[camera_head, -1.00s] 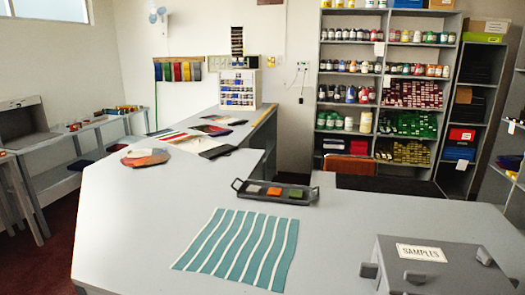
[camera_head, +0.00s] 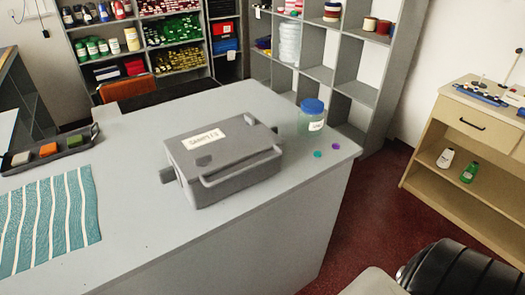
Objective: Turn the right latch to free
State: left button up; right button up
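A grey box (camera_head: 222,155) with a white SAMPLES label (camera_head: 203,140) stands shut on the grey counter, in the middle of the head view. A small dark latch-like piece (camera_head: 203,160) shows on its lid at the left, below the label. A bar handle (camera_head: 243,168) runs along its front side. A block-shaped side grip (camera_head: 167,174) sticks out at its left. The right latch is too small and unclear to make out its position. Neither of my grippers is in view, and nothing touches the box.
A jar with a blue lid (camera_head: 312,117) stands right of the box, with a teal dot (camera_head: 318,154) and a purple dot (camera_head: 336,146) near the counter's right edge. A striped teal cloth (camera_head: 45,215) and a dark tray (camera_head: 47,150) lie left. The counter front is clear.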

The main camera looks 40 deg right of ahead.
aim_at(249, 120)
jog(key=z, duration=0.95)
jog(key=j+u, duration=0.35)
jog(key=i+j+u, duration=0.15)
jog(key=j+u, duration=0.2)
jog(key=j, duration=0.1)
